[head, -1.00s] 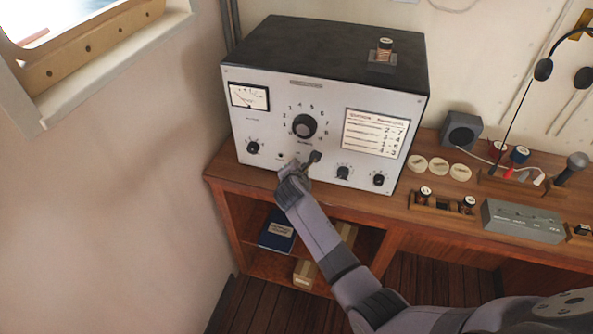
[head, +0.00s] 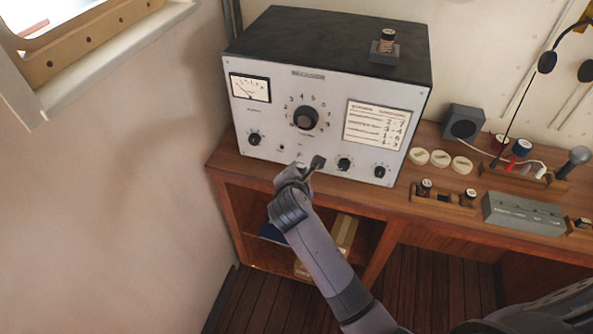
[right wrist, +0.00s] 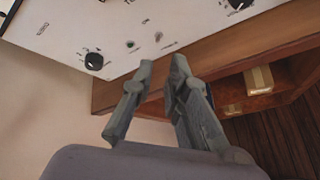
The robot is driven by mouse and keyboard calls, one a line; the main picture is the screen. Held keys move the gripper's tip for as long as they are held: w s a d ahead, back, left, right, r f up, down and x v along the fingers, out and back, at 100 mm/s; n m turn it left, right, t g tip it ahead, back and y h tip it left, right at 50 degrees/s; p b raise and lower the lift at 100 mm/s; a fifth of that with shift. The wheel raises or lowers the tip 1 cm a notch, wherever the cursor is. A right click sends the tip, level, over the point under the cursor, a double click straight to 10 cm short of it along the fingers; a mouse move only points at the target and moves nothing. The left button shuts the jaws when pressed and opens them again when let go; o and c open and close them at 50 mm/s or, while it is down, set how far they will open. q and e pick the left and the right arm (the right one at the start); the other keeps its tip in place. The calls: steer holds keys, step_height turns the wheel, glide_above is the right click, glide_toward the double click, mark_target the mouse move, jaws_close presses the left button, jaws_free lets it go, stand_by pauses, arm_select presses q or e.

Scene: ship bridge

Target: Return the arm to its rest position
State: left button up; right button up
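My right arm reaches up from the bottom right in the head view. Its gripper (head: 309,166) is in front of the lower edge of the grey-white radio panel (head: 300,125). In the right wrist view the gripper's two grey fingers (right wrist: 163,68) stand apart with nothing between them. The fingers appear clear of the panel. My left gripper is not in view.
The radio stands on a wooden desk (head: 395,198) with open shelves below. To its right are pale discs (head: 441,159), a small speaker (head: 463,122), a grey box (head: 523,213) and a microphone (head: 578,158). A wall closes off the left. Open floor (head: 430,290) lies below.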

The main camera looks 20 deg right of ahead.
stand_by(0.3)
steer(key=s+f+m+g+y+b, duration=0.15)
steer(key=s+f, duration=0.35)
steer(key=f, duration=0.8)
steer(key=s+f+m+g+y+b, duration=0.1)
steer(key=s+f+m+g+b, duration=0.3)
steer(key=f, duration=0.8)
steer(key=s+f+m+t+y+b, duration=0.15)
steer(key=s+f, duration=0.45)
steer(key=f, duration=0.7)
steer(key=s+d+f+m+g+b, duration=0.2)
steer(key=s+f+m, duration=0.2)
steer(key=s+f, duration=0.4)
steer(key=s+d+f+m+g+b, duration=0.2)
steer(key=s+f, duration=0.6)
steer(key=s, duration=0.7)
steer(key=s+d+f+m+g+b, duration=0.2)
steer(key=s+f+m, duration=0.4)
steer(key=s+f, duration=0.3)
steer(key=s+b, duration=0.1)
steer(key=s, duration=0.2)
steer(key=shift+s+d, duration=0.3)
